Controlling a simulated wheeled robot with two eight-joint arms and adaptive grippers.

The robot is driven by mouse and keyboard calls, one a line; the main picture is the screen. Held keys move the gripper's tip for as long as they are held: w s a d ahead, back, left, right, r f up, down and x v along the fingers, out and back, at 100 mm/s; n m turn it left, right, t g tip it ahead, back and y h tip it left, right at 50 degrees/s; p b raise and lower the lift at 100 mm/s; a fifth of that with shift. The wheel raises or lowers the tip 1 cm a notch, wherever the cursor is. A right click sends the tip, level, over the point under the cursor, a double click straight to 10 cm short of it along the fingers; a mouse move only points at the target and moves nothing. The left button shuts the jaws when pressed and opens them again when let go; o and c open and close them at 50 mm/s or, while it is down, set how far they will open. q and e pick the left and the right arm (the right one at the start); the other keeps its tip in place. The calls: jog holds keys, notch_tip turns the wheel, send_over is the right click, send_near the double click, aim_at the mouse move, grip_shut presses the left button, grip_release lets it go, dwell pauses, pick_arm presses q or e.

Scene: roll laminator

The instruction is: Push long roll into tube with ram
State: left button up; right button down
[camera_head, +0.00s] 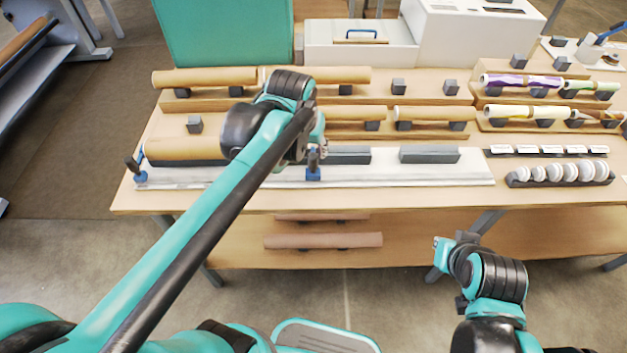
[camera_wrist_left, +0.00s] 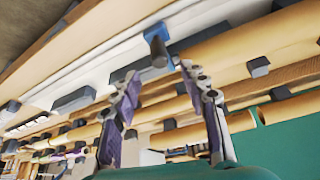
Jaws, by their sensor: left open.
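A long tan roll (camera_head: 183,149) lies in a dark cradle at the left of a pale rail (camera_head: 400,177). I cannot tell whether it is solid or a tube. Two blue pieces with dark handles stand on the rail, one at its left end (camera_head: 139,170) and one near the middle (camera_head: 313,172); either may be the ram. My left gripper (camera_head: 316,147) is above the middle piece. In the left wrist view, the open, empty fingers (camera_wrist_left: 160,88) point toward this blue piece (camera_wrist_left: 158,38) without visible contact. My right gripper (camera_head: 441,252) hangs before the table, its jaws unclear.
Dark empty cradles (camera_head: 430,154) line the rail to the right. More tan rolls (camera_head: 205,77) lie on stepped wooden racks behind. White rings (camera_head: 560,173) stand at the right. Brown rolls (camera_head: 323,240) lie on the lower shelf. A white machine (camera_head: 470,35) stands behind.

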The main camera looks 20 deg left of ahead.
aim_at(313, 156)
pick_arm(q)
jog(key=shift+w+d+f, duration=0.1)
jog(key=shift+w+f, duration=0.2)
jog(key=shift+f, duration=0.25)
jog(key=b+x, duration=0.3)
jog(key=x, duration=0.4)
jog(key=shift+w, duration=0.1)
grip_shut()
